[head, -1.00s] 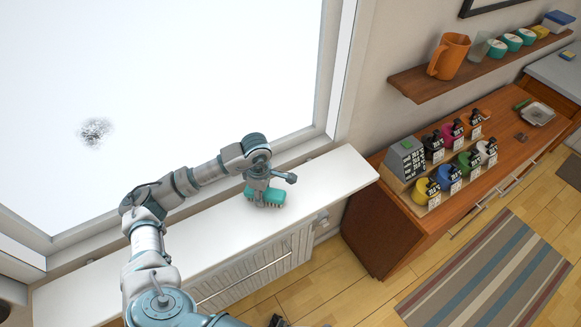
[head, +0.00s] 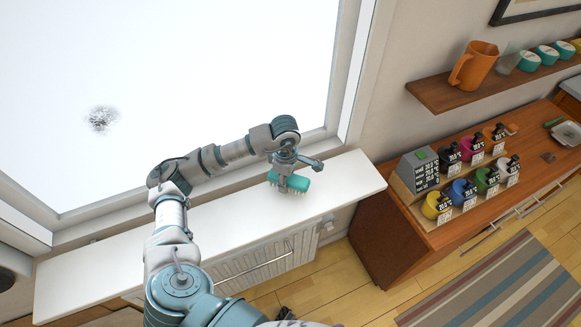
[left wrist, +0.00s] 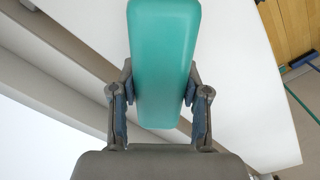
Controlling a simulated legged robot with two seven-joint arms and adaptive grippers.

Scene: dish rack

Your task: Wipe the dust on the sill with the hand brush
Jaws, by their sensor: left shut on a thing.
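My left gripper (head: 284,178) is shut on the teal hand brush (head: 297,183) near the right part of the white sill (head: 110,275). The brush's pale bristles face down at the sill; I cannot tell whether they touch it. In the left wrist view the teal brush back (left wrist: 162,60) sits between both fingers (left wrist: 158,105), over the white sill (left wrist: 245,75). No dust can be made out on the sill. A dark speckled smudge (head: 102,119) shows on the bright window pane. My right gripper is not in view.
A radiator (head: 255,270) is below the sill. A shelf (head: 440,95) above holds an orange jug (head: 473,66) and cups. The sill's left stretch is clear.

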